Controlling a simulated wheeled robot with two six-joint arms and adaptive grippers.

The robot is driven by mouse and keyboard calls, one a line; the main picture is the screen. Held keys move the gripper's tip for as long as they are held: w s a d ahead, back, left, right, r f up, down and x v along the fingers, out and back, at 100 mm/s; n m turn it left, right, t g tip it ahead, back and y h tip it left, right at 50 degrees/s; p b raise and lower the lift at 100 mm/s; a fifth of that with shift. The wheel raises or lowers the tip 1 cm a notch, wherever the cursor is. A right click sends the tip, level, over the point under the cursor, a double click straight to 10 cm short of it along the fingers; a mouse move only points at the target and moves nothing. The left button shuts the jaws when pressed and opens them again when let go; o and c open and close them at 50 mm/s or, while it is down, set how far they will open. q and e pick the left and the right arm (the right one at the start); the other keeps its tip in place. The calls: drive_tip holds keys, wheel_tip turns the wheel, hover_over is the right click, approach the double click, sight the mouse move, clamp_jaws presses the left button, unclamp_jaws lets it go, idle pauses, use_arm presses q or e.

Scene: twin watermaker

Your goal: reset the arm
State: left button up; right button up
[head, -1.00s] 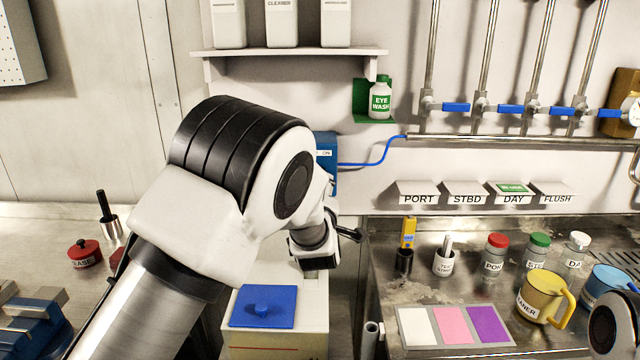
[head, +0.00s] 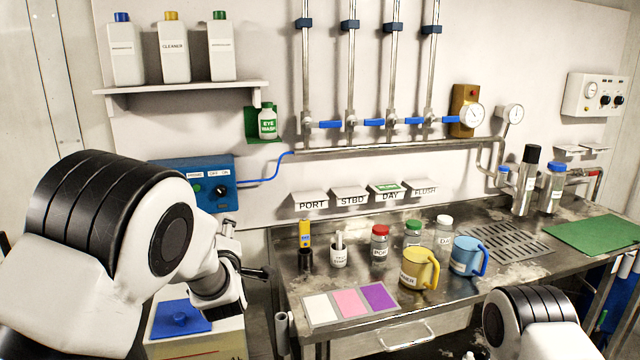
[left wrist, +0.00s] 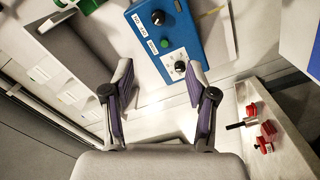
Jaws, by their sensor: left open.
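My left arm comes in from the left in the head view, a large white and black elbow in front. My left gripper (head: 256,272) is small and partly hidden behind my own wrist, above and right of the blue-lidded box. In the left wrist view my left gripper (left wrist: 160,82) shows its two fingers wide apart with nothing between them. A blue control box (left wrist: 165,40) with knobs lies beyond the fingertips. My right arm's white and black link shows at the bottom right of the head view, but its gripper is out of view.
A steel counter (head: 470,285) holds a yellow jug (head: 418,270), a blue jug (head: 466,258), several bottles and a three-colour mat (head: 350,304). A box with a blue lid (head: 181,318) stands beside my left arm. A shelf (head: 185,90) and pipes are on the wall.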

use_arm(q)
drive_tip(key=s+a+f+m+g, duration=0.1)
drive_tip(key=s+a+f+g, duration=0.15)
drive_tip(key=s+f, duration=0.65)
drive_tip(key=s+a+f+m+g+h, duration=0.1)
drive_tip(key=s+a+f+g, duration=0.15)
drive_tip(key=f, duration=1.15)
drive_tip(key=s+a+f+m+g, duration=0.1)
drive_tip(key=s+a+f+g, duration=0.15)
drive_tip(key=s+f, duration=0.7)
drive_tip(key=s+f+m+g+h, duration=0.25)
drive_tip(key=s+f+g, duration=0.25)
drive_tip(key=s+f, duration=0.5)
drive_tip(key=s+d+m+g+h, duration=0.1)
drive_tip(key=s+m, duration=0.3)
drive_tip(key=s, duration=0.5)
drive_tip(key=s+d+m+g, duration=0.3)
drive_tip(key=s+m+g, duration=0.1)
drive_tip(key=s, duration=0.5)
drive_tip(key=shift+r+m+h, duration=0.15)
drive_tip(key=shift+m+h, duration=0.2)
drive_tip(key=shift+m, duration=0.4)
use_arm(e)
drive_tip(key=shift+s, duration=0.25)
